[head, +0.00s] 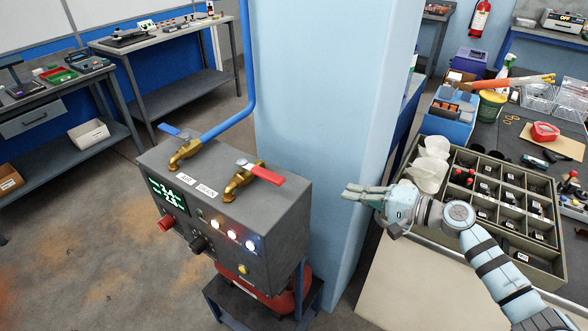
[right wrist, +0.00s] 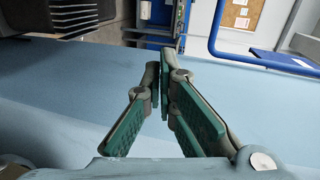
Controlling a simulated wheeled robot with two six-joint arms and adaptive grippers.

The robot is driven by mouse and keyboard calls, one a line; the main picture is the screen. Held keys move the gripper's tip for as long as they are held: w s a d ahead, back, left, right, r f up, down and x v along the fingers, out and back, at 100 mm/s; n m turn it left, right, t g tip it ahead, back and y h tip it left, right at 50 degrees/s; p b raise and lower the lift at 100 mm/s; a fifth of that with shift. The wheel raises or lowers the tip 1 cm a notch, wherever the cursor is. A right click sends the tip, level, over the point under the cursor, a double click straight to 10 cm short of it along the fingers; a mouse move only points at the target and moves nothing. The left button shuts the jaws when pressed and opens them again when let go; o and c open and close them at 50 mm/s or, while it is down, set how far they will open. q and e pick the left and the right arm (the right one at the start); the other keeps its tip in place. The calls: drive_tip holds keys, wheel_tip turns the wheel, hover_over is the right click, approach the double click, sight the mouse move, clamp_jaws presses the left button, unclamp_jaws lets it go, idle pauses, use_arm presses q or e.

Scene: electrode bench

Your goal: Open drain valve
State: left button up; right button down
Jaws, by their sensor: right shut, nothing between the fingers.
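The drain valve (head: 238,184) is a brass tap with a red lever (head: 262,173) on top of a grey control box (head: 270,215). A white label beside it seems to read DRAIN. The red lever points right, toward the column. My right gripper (head: 349,190) is to the right of the box, in front of the pale blue column, apart from the lever. It is shut and empty; in the right wrist view its green-padded fingers (right wrist: 160,65) come together at the tips. The valve cannot be made out in the right wrist view. My left gripper is out of view.
A second brass tap with a blue lever (head: 172,131) stands on the box's left, labelled AIR. A blue pipe (head: 250,70) runs up behind it. The pale blue column (head: 310,110) rises behind the box. A compartment tray (head: 545,268) lies under my right arm.

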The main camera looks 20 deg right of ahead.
drive_tip(key=s+a+r+n+y, duration=0.1)
drive_tip(key=a+r+y, duration=0.1)
drive_tip(key=r, duration=0.3)
drive_tip(key=s+a+r+g+y, duration=0.1)
drive_tip(key=s+a+r+y, duration=0.1)
drive_tip(key=r, duration=0.4)
drive_tip(key=shift+r+n+y, duration=0.15)
drive_tip(key=shift+n+y, duration=0.15)
drive_tip(key=shift+n, duration=0.1)
drive_tip(key=shift+a, duration=0.1)
drive_tip(key=shift+w, duration=0.1)
